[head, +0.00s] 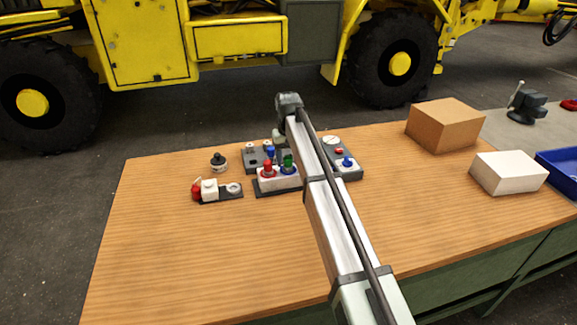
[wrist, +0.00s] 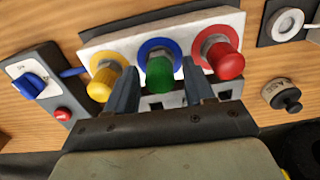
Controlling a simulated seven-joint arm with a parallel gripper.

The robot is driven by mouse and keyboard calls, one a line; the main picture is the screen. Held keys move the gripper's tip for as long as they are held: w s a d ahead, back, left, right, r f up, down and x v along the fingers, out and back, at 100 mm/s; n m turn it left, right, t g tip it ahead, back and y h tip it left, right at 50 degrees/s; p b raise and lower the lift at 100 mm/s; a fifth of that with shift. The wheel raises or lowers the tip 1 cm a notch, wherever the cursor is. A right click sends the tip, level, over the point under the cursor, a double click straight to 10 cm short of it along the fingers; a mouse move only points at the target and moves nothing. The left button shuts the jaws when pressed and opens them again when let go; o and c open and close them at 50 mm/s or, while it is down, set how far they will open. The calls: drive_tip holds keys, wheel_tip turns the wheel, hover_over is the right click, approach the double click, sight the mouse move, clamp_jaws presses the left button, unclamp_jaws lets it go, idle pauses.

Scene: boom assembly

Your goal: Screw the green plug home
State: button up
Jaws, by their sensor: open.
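The green plug (wrist: 159,73) stands at the middle, blue-ringed socket (wrist: 160,45) of a white block (wrist: 126,38). I cannot tell how deep it sits. My gripper (wrist: 161,86) is open, with one finger on each side of the green plug and a visible gap to it. In the head view the green plug (head: 288,160) shows above a blue ring, beside a red plug (head: 267,168). My arm hides most of my gripper there.
A yellow plug (wrist: 102,84) and a red plug (wrist: 225,62) flank the green one closely on the block. A grey box (wrist: 45,88) with a blue switch is at left. A black knob (wrist: 281,96) is at right. The front of the wooden table (head: 190,265) is clear.

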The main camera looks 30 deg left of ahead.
drive_tip(key=n, duration=0.6)
drive_tip(key=shift+n, duration=0.3)
drive_tip(key=shift+c, duration=0.3)
clamp_jaws()
drive_tip(key=m, duration=1.2)
drive_tip(key=shift+f, duration=0.1)
drive_tip(key=shift+m, duration=0.3)
